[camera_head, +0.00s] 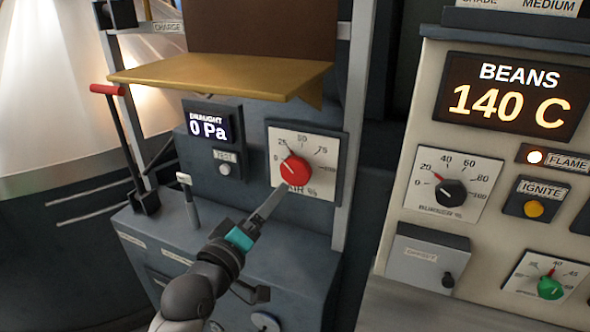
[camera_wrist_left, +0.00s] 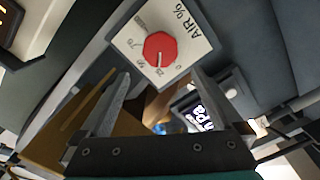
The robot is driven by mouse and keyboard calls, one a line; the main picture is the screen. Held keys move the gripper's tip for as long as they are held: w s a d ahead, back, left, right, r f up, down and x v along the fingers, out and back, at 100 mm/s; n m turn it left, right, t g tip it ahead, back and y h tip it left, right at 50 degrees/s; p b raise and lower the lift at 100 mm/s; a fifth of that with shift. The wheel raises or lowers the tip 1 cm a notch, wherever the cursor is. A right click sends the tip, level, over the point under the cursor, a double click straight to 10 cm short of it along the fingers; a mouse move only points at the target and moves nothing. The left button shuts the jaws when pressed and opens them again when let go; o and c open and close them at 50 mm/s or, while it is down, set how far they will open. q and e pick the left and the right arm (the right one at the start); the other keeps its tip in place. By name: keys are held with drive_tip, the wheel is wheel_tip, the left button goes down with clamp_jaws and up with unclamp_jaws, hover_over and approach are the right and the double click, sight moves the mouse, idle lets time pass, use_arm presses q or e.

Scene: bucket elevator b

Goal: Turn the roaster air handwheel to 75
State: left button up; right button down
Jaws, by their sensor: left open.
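The roaster air handwheel is a red knob (camera_head: 295,170) on a white dial plate marked AIR % (camera_head: 318,150), with a scale from 0 to 100. Its white pointer is near the 25 mark. The red knob also shows in the left wrist view (camera_wrist_left: 160,49), beyond the fingers. My left gripper (camera_head: 274,198) is just below and left of the knob in the head view. In the left wrist view the left gripper (camera_wrist_left: 160,98) has its two fingers spread wide with nothing between them. The fingers appear apart from the knob. My right gripper is not in view.
A yellow-brown tray (camera_head: 220,75) juts out above the dial. Left of the dial are a draught display (camera_head: 208,127) reading 0 Pa, a small lever (camera_head: 188,200) and a red-handled lever (camera_head: 122,140). A control panel (camera_head: 400,215) with a burner knob (camera_head: 450,192) stands on the right.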

sight(293, 173)
use_arm(q)
drive_tip(key=x, duration=1.1)
drive_tip(key=shift+w+b, duration=0.25)
drive_tip(key=shift+b, duration=0.1)
drive_tip(key=shift+x, duration=1)
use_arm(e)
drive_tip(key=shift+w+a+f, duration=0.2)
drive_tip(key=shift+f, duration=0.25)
use_arm(q)
drive_tip(key=shift+c, duration=0.2)
drive_tip(key=c, duration=1)
drive_tip(key=shift+c, duration=0.2)
